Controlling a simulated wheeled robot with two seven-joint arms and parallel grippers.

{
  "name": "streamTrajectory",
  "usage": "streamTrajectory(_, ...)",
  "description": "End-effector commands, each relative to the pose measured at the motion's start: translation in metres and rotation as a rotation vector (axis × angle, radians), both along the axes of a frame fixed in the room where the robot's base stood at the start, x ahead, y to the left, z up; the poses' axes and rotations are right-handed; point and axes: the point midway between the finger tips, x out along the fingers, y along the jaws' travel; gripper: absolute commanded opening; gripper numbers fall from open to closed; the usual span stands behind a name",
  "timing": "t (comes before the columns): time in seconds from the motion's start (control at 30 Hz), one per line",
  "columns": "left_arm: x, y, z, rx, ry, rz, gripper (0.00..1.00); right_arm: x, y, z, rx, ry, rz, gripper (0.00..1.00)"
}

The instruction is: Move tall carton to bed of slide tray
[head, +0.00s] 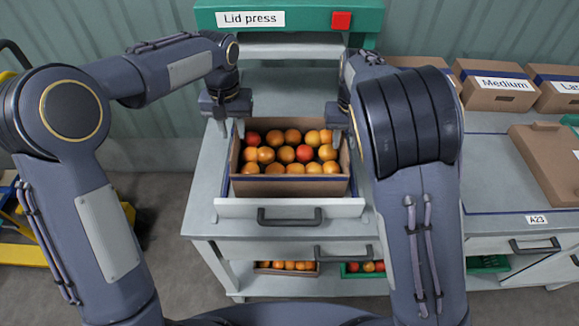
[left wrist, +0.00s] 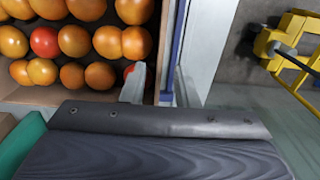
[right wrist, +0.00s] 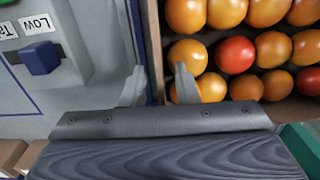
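The tall carton (head: 290,187) is a brown open box filled with orange and red tomatoes. It stands upright within the blue-edged bed of the slide tray (head: 235,207), under the lid press's front; I cannot tell whether its base touches the bed. My left gripper (head: 231,128) is at the carton's left wall, with its fingers apart on either side of that wall (left wrist: 158,60). My right gripper (head: 345,131) is at the right wall, its fingers likewise apart around the wall (right wrist: 153,45). Both grippers look open, with gaps beside the walls. The carton's underside is hidden.
The green lid press (head: 300,17) with a red button stands behind. A blue selector knob (right wrist: 40,58) sits beside the tray. Cartons (head: 495,92) and a flat brown carton piece (head: 548,155) lie on the right bench. A yellow cart (left wrist: 290,45) stands at left.

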Motion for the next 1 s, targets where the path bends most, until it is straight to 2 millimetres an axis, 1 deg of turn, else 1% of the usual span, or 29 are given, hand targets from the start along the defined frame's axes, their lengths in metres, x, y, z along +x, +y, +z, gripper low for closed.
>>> streamTrajectory(0.03,0.001,0.0,0.013,-0.001,-0.006,0.0,0.28,0.0,0.0,0.0,0.0,0.0,0.0,0.28)
streamTrajectory(0.1,0.001,0.0,0.028,-0.001,-0.005,0.0,0.28,0.0,0.0,0.0,0.0,0.0,0.0,0.28)
streamTrajectory(0.3,0.001,0.0,0.066,-0.002,-0.004,0.002,0.28,0.0,0.0,0.0,0.0,0.0,0.0,0.28)
streamTrajectory(0.4,0.001,0.0,0.078,-0.001,-0.002,0.001,0.28,0.0,0.0,0.0,0.0,0.0,0.0,0.28)
streamTrajectory(0.57,0.0,0.0,0.087,-0.001,0.0,0.001,0.28,0.0,0.0,0.004,0.001,-0.001,0.0,0.28)
streamTrajectory(0.67,0.0,0.0,0.088,-0.001,0.001,0.001,0.28,0.001,0.0,0.015,0.001,-0.003,0.001,0.28)
streamTrajectory(0.77,0.0,0.0,0.088,-0.001,0.001,0.001,0.28,0.001,0.0,0.034,0.002,-0.005,0.001,0.28)
streamTrajectory(0.9,0.0,0.0,0.087,0.0,0.001,0.001,0.28,0.001,0.0,0.066,0.003,-0.006,0.001,0.28)
streamTrajectory(1.0,0.0,0.0,0.087,0.0,0.001,0.001,0.28,0.001,0.0,0.085,0.002,-0.004,0.002,0.28)
